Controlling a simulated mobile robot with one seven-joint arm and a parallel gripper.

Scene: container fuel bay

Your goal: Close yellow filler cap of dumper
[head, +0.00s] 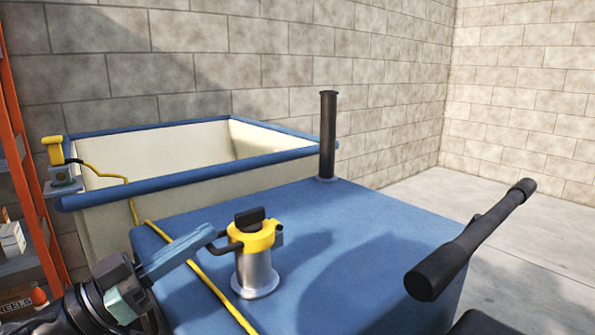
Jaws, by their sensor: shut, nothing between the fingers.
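The yellow filler cap (262,235) sits upright on top of a silver filler neck (257,272) on the dumper's blue hood (345,235). A black knob (249,216) stands on the cap, and a dark bar (231,247) sticks out from its left side. I cannot tell whether the cap is locked. My gripper (212,236) reaches in from the lower left with its grey-blue fingers together and nothing between them. Its tips are close to the bar's left end; I cannot tell whether they touch it.
A yellow cord (205,277) runs across the hood. The cream skip (165,155) with blue rim lies behind. A black exhaust pipe (328,135) stands at the hood's back, and a black bar (470,240) is at right. An orange rack (22,150) is at left.

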